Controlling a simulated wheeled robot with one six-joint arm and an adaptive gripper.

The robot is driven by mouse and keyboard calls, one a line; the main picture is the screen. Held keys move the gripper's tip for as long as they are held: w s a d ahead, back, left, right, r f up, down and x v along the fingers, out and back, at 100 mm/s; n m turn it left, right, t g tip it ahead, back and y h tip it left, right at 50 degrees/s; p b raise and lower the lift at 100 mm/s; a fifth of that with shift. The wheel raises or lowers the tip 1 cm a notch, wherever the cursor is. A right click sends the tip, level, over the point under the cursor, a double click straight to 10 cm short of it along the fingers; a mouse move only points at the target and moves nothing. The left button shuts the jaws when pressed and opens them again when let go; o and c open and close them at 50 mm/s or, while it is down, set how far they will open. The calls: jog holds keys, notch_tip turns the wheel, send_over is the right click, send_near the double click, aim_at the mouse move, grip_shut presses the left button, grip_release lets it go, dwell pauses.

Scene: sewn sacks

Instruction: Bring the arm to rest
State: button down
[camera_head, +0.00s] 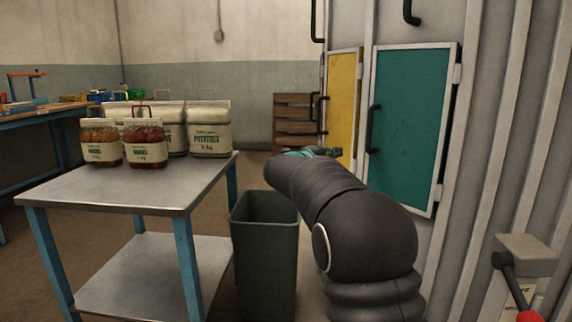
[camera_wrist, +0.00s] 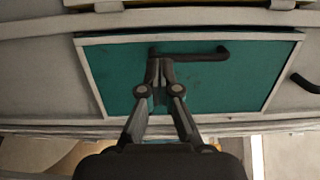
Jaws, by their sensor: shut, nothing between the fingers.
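My arm (camera_head: 350,215) reaches forward from the lower right of the head view, in front of the metal wall and its doors. My gripper (camera_wrist: 160,62) is shut and empty in the wrist view. Its fingertips appear in front of the teal door (camera_wrist: 225,85), by the left end of that door's black handle (camera_wrist: 195,52). I cannot tell whether the fingertips touch the handle. In the head view the gripper is mostly hidden behind my arm.
A steel table (camera_head: 120,185) at the left holds several filled sacks (camera_head: 208,130). A green bin (camera_head: 264,215) stands between the table and my arm. The teal door (camera_head: 410,130) and yellow door (camera_head: 344,105) look closed. A wooden crate (camera_head: 296,120) stands by the back wall.

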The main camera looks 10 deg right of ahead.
jog(key=w+a+f+n+t+y, duration=0.5)
jog(key=w+a+f+n+y, duration=0.15)
jog(key=a+n+y, duration=0.35)
jog(key=s+a+f+n+g+y, duration=0.4)
jog(key=s+a+f+n+y, duration=0.3)
jog(key=s+a+n, duration=0.5)
jog(key=s+d+f+n+g, duration=0.1)
jog(key=s+f+n+g, duration=0.2)
jog(key=s, duration=1)
jog(key=s+d+f+n+g, duration=0.1)
jog(key=s+f+n+g, duration=0.25)
jog(key=s, duration=0.85)
jog(key=s+d+h+p, duration=0.1)
jog(key=s+d, duration=0.1)
jog(key=s, duration=0.6)
jog(key=s+d+r+h, duration=0.1)
jog(key=s+d, duration=0.1)
jog(key=s, duration=0.6)
jog(key=shift+s+d+r+t+p, duration=0.15)
jog(key=shift+s+d+t+p, duration=0.2)
